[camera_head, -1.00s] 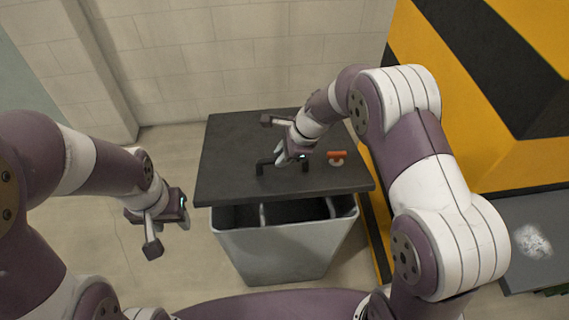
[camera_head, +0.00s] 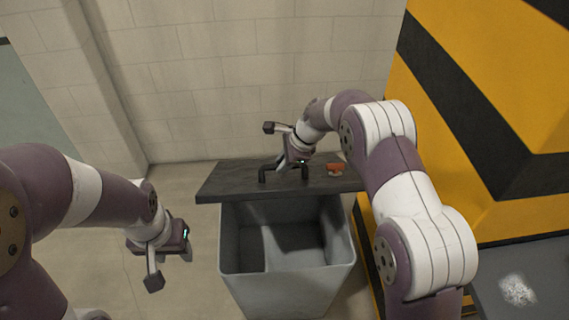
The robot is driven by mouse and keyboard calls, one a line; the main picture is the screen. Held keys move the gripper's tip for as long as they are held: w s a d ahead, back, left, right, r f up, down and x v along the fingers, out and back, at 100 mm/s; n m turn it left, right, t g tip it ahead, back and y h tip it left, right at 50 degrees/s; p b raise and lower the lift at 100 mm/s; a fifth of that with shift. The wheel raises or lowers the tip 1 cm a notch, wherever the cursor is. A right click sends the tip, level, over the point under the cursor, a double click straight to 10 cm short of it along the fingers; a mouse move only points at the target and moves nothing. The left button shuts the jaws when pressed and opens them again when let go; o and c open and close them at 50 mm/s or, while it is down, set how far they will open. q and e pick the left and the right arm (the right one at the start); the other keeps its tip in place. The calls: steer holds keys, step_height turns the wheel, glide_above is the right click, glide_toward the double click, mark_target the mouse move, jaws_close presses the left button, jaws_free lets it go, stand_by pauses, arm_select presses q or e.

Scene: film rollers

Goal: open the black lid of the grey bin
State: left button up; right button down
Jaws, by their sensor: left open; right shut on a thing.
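The grey bin (camera_head: 287,285) stands in the middle of the view, its inside showing with a dividing wall. The black lid (camera_head: 230,181) is off the front of the opening, set back over the bin's far side and seen at a shallow angle. A black handle (camera_head: 264,175) rises from the lid. My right gripper (camera_head: 284,166) is shut on that handle. A small orange-red thing (camera_head: 335,169) is on the lid, right of the handle. My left gripper (camera_head: 172,264) is open and empty, in the air left of the bin, not touching it.
A pale block wall (camera_head: 230,80) stands close behind the bin. A yellow and black striped structure (camera_head: 480,140) is on the right. A dark surface with a white patch (camera_head: 517,289) is at the lower right. The floor (camera_head: 205,285) left of the bin is clear.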

arm_select(q)
steer(key=shift+f, duration=0.1)
arm_select(e)
steer(key=shift+w+f, duration=0.1)
steer(key=shift+f, duration=0.05)
steer(key=c, duration=1.2)
jaws_free()
steer(key=shift+o, duration=0.9)
steer(key=shift+w+f, duration=0.35)
steer(key=shift+w, duration=0.25)
arm_select(q)
steer(key=shift+w+f, duration=0.1)
steer(key=shift+w, duration=0.3)
arm_select(e)
steer(key=shift+s+r, duration=0.25)
steer(key=shift+r, duration=0.05)
steer(key=shift+d+r, duration=0.15)
steer(key=shift+r, duration=0.15)
arm_select(q)
step_height(320, 180, down, 2)
steer(key=shift+w+f+b, duration=0.1)
steer(key=shift+f+b, duration=0.05)
steer(key=shift+b, duration=1)
arm_select(e)
steer(key=v, duration=1.1)
steer(key=shift+d+r, duration=0.2)
steer(key=shift+r, duration=0.15)
steer(key=shift+s, duration=0.15)
